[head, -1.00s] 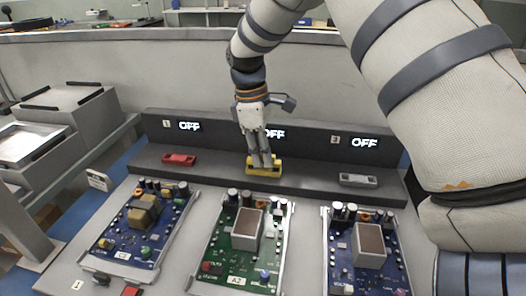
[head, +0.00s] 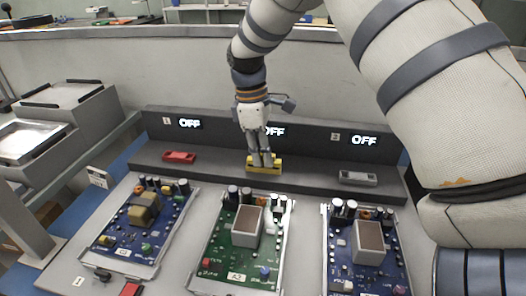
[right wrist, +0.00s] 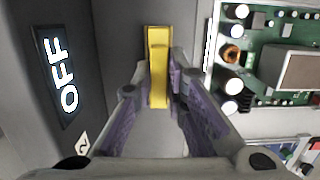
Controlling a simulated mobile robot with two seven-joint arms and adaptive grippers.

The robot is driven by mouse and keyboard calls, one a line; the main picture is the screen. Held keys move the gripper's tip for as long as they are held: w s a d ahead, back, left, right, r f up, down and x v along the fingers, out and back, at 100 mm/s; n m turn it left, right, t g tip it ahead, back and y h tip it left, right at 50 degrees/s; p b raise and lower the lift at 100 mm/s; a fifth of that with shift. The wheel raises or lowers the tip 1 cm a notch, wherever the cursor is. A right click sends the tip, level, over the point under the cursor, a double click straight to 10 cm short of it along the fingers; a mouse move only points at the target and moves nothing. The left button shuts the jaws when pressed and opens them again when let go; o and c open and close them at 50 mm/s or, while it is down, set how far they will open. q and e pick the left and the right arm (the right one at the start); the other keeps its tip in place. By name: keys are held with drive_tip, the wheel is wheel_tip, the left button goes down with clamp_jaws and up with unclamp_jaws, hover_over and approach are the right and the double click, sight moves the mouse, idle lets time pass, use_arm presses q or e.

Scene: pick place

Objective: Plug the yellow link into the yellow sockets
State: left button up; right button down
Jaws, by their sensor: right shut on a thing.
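The yellow link (head: 265,170) is at the middle of the dark grey ledge, below the middle OFF display. My right gripper (head: 261,160) points down with its fingers shut on it. In the right wrist view the yellow link (right wrist: 158,80) lies between the fingertips of my right gripper (right wrist: 160,68). The fingers hide part of it. I cannot tell whether it touches the ledge or is slightly lifted. I cannot make out the yellow sockets with certainty. My left gripper is not in view.
A red link (head: 179,157) and a grey link (head: 358,178) lie on the ledge either side. In front are a left blue board (head: 125,238), a green board (head: 222,258) and a right blue board (head: 342,262), all with tall components. The display wall (head: 318,142) stands behind.

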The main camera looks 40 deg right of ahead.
drive_tip(key=shift+f, duration=0.2)
drive_tip(key=c, duration=0.9)
unclamp_jaws()
drive_tip(key=shift+r+p, duration=0.45)
drive_tip(key=shift+r, duration=2.05)
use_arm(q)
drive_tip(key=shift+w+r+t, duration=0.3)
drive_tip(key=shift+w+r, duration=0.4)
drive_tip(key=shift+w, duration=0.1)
use_arm(e)
drive_tip(key=shift+r, duration=1.05)
